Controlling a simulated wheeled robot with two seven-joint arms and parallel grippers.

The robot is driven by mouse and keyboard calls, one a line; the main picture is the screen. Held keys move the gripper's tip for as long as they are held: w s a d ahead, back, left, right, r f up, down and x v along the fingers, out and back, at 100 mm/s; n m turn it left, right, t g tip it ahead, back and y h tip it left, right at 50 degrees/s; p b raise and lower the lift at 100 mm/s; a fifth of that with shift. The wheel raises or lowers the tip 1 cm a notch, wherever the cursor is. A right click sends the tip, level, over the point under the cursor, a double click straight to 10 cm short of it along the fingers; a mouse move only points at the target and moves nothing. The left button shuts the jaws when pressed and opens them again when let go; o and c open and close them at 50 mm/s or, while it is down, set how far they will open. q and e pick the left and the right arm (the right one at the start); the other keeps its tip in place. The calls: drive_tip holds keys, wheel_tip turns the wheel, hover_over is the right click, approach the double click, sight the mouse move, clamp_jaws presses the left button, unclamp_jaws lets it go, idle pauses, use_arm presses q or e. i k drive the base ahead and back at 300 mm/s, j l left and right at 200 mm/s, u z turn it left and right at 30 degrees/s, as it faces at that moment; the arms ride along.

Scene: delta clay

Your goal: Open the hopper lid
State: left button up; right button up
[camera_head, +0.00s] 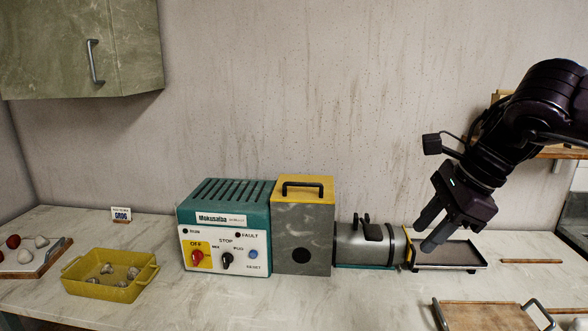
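The hopper (303,237) is a grey box in the middle of the counter, joined to the teal control unit (224,209) on its left. Its yellow lid (327,191) lies flat on top and looks closed, with a black bar handle (303,185) on it. My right gripper (425,238) comes in from the right and points down and left. Its two fingers are apart with nothing visible between them. It is right of the hopper, above or near the outlet end of the grey barrel (361,251). My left gripper is not in view.
A black-edged tray (447,256) sits below my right gripper. A yellow bin (110,277) with lumps stands at left, near a board (32,262) with red and white balls. A wooden tray (485,316) is at front right. A cabinet (82,45) hangs upper left.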

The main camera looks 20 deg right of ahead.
sight(303, 189)
drive_tip(key=i, duration=1.35)
